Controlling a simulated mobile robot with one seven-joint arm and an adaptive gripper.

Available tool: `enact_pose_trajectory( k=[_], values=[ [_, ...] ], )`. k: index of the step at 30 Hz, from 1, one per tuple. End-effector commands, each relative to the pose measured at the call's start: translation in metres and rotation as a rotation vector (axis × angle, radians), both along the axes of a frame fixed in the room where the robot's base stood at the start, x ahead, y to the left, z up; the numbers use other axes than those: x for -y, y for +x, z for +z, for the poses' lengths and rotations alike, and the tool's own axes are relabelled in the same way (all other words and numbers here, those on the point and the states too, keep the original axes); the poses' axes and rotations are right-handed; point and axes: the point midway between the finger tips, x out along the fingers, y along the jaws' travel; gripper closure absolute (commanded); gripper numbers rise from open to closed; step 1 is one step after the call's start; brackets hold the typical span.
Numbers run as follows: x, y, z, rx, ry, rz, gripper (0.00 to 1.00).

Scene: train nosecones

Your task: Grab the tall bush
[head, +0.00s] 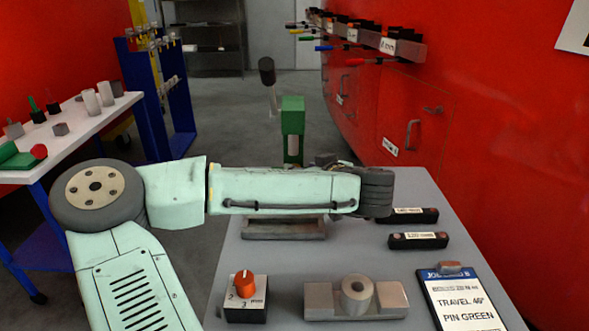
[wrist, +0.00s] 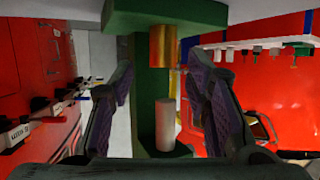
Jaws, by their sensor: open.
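A pale, upright cylinder (wrist: 165,124), which looks like the tall bush, stands inside a green press frame (wrist: 150,75) in the wrist view. A brass-coloured cylinder (wrist: 163,46) hangs above it from the frame's top. My gripper (wrist: 166,92) is open, with one dark finger on each side of the pale cylinder in the picture. I see no contact; the depth between fingers and cylinder is unclear. In the head view, the green press (head: 292,118) stands at the bench's far end, with the pale cylinder (head: 293,149) in it. My arm hides most of my gripper there.
The grey bench (head: 275,268) holds an orange-knobbed box (head: 245,298), a metal block (head: 356,299), two black labelled blocks (head: 417,240) and a job card (head: 466,302). A white table (head: 70,140) with several cylinders stands left. A red train side (head: 500,130) rises close on the right.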

Motion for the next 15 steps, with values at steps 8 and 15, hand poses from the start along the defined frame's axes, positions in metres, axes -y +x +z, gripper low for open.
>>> enact_pose_trajectory(
  k=[8, 15],
  values=[
    [-0.013, 0.024, -0.009, 0.001, 0.000, 0.000, 0.56],
    [-0.013, 0.025, -0.010, 0.000, 0.000, -0.001, 0.58]
  ],
)
